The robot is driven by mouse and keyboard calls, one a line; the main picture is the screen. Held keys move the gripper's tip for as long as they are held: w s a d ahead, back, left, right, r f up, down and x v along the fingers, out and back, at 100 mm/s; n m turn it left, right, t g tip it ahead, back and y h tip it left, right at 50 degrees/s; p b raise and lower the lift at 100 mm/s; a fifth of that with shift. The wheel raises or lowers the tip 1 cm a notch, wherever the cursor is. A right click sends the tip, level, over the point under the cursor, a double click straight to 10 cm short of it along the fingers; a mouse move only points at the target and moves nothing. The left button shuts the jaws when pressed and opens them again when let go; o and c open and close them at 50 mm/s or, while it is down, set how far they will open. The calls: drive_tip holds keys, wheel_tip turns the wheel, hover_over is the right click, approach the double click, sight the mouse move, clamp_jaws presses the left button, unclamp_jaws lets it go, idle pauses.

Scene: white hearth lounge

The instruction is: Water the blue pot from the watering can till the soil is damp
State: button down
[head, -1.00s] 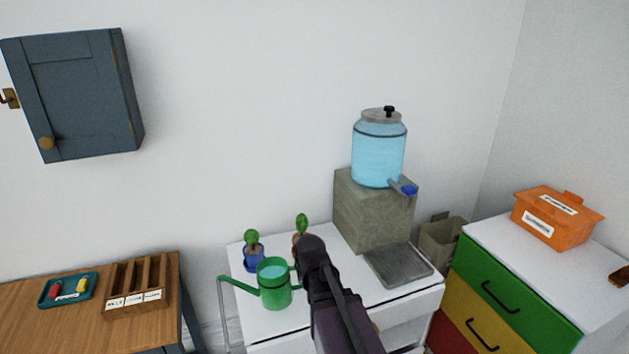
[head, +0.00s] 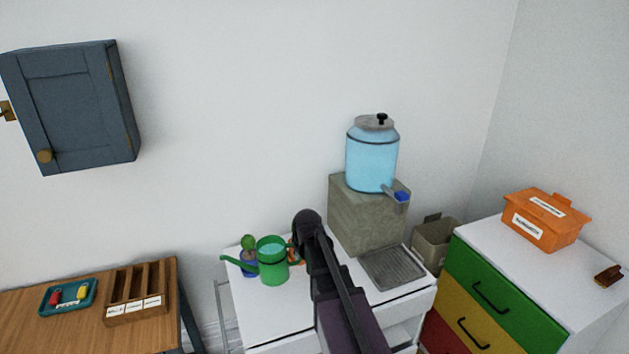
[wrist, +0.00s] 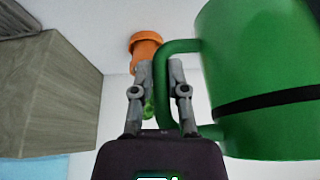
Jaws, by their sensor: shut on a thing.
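The green watering can (head: 273,272) is in my gripper (wrist: 160,72). In the wrist view the fingers are shut on the handle of the can (wrist: 255,75). In the head view the can looks about upright, with water showing inside, and its spout points left. The blue pot (head: 248,256), with a round green plant, stands behind the can and is partly hidden by the can and spout. The spout tip shows just left of the pot. My arm hides the fingers in the head view.
A terracotta pot (wrist: 146,50) stands close behind the gripper. A water dispenser (head: 371,160) on a stone block (head: 365,217) and a grey drip tray (head: 392,267) are to the right. The white tabletop (head: 270,315) is clear in front.

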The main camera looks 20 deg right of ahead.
drive_tip(key=w+d+r+n+p, duration=0.1)
drive_tip(key=w+d+r+p, duration=0.4)
drive_tip(key=w, duration=0.4)
drive_tip(key=w+d+r+n+y+p, duration=0.1)
drive_tip(key=w+d+r+p, duration=0.4)
drive_tip(key=w+d+r, duration=0.1)
drive_tip(key=w+r, duration=0.1)
drive_tip(key=w, duration=0.1)
drive_tip(key=shift+w+p, duration=0.35)
drive_tip(key=shift+w, duration=0.05)
drive_tip(key=shift+d+f+n+h+b, duration=0.3)
drive_tip(key=shift+d+f+h+b, duration=0.05)
drive_tip(key=shift+f+h+b, duration=0.5)
drive_tip(key=shift+r, duration=0.15)
drive_tip(key=shift+a+r+y+p, duration=0.25)
drive_tip(key=shift+r+y+p, duration=0.45)
drive_tip(key=shift+y+p, duration=0.25)
drive_tip(key=shift+r, duration=0.1)
drive_tip(key=shift+r+p, duration=1.95)
